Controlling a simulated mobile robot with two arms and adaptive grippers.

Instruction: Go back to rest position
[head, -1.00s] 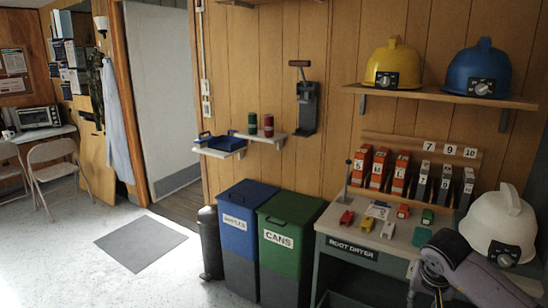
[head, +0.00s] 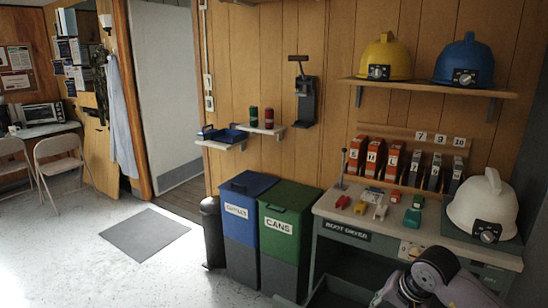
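My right arm reaches in at the bottom right, and its gripper (head: 398,290) hangs low in front of the boot dryer bench (head: 328,206). The fingers are small, dark and cut by the lower edge, so I cannot tell whether they are open or shut. I see nothing clearly held. My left gripper is out of view.
A white helmet (head: 483,206) sits on the bench's right end, near my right arm. Small coloured items and numbered blocks (head: 394,161) stand on the bench. Blue (head: 239,211) and green (head: 283,229) bins stand left of it. The floor (head: 75,245) at left is mostly clear.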

